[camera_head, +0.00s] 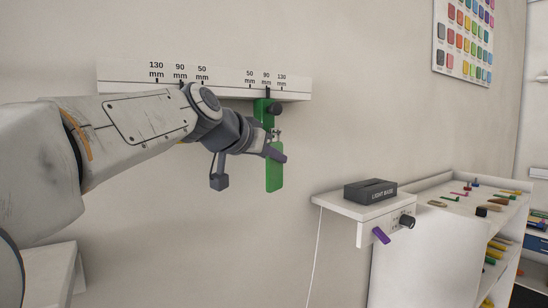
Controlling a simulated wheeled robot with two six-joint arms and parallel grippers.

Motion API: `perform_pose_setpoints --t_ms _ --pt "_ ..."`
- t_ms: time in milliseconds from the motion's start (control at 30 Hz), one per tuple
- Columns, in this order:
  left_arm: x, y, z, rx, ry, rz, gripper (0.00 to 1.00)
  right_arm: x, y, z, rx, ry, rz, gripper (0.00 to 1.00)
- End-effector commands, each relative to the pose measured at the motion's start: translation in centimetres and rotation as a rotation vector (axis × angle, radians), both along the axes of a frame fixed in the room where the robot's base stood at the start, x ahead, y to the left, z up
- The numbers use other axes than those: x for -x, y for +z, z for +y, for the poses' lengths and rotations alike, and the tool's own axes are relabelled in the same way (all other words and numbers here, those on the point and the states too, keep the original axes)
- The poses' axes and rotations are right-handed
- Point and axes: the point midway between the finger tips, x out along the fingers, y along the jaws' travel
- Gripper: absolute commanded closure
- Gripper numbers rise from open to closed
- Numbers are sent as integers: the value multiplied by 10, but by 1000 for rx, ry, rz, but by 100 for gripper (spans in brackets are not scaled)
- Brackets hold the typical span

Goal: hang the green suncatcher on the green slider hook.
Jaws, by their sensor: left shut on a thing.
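The green slider (260,106) hangs from the white wall rail (215,88), with a dark round knob (274,109) at its side, near the right-hand 90 mm mark. Its hook is hard to make out behind my gripper. The green suncatcher (274,178) is a flat upright panel just below the slider, with a small pale piece (277,133) at its top. My left gripper (281,156) is shut on the suncatcher's upper part. I cannot tell whether the pale piece touches the hook. My right gripper is out of view.
A small wall shelf (335,207) at the right carries a black light base (370,191), with a purple lever (381,236) and a dark knob (407,222) in front. Beyond it is a white cabinet (405,270) with coloured pieces. The wall below the suncatcher is clear.

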Motion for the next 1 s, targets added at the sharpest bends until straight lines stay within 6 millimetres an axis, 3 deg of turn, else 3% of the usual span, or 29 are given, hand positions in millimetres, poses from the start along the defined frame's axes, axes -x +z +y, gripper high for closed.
perform_pose_setpoints --t_ms 1000 --pt "0 -2 0 0 0 0 100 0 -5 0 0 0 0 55"
